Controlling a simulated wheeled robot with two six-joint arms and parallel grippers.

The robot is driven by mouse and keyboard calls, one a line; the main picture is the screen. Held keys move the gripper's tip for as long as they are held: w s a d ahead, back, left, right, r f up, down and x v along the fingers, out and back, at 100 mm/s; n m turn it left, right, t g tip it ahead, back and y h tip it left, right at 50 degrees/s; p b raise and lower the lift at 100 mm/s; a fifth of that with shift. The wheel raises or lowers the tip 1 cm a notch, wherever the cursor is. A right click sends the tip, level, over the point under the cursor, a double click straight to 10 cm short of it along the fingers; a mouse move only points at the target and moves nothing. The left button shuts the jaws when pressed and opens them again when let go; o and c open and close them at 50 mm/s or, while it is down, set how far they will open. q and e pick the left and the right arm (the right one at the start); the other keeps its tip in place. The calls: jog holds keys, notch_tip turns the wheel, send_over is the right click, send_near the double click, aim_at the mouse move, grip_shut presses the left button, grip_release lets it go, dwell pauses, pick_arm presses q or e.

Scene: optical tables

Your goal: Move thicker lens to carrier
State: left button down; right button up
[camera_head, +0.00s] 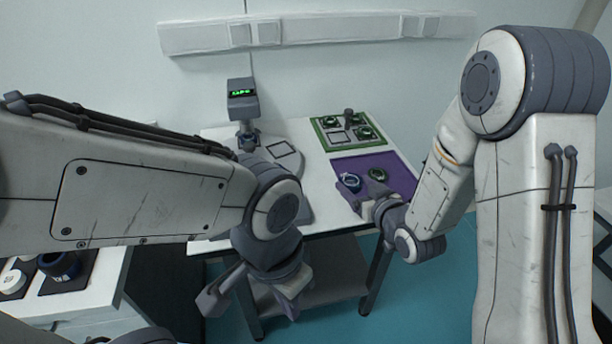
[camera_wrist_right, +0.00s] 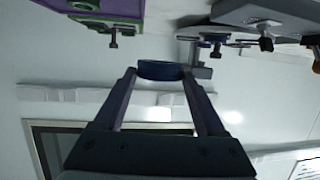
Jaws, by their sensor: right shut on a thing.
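A blue-rimmed round lens (camera_head: 350,181) is at the left front of the purple mat (camera_head: 401,166) in the head view. My right gripper (camera_head: 353,190) is at it, and the right wrist view shows the blue-rimmed lens (camera_wrist_right: 160,70) between the two fingertips, gripped at its sides. A green-rimmed lens (camera_head: 378,174) is just right of it, over the mat. I cannot tell which lens is thicker. A green-edged board (camera_head: 334,147) with several green-ringed parts lies behind the mat. I cannot tell which part is the carrier. My left gripper (camera_head: 250,298) hangs in front of the table, away from the lenses; its jaws are unclear.
A grey device (camera_head: 242,101) with a lit green display stands at the table's back left. A grey plate (camera_head: 284,152) lies beside it on the white tabletop (camera_head: 312,165). A lower white bench (camera_head: 88,285) with dark round parts is at the left. My arms hide part of the table.

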jog(key=p, duration=0.2)
send_over(326, 196)
notch_tip(326, 196, down, 7)
jog(key=shift+s+r, duration=0.15)
notch_tip(326, 196, down, 4)
jog(key=shift+r+p, duration=0.1)
jog(key=shift+p, duration=0.2)
jog(key=shift+f, duration=0.2)
jog(key=shift+f, duration=0.15)
jog(key=o, duration=1.3)
jog(key=shift+o, duration=0.2)
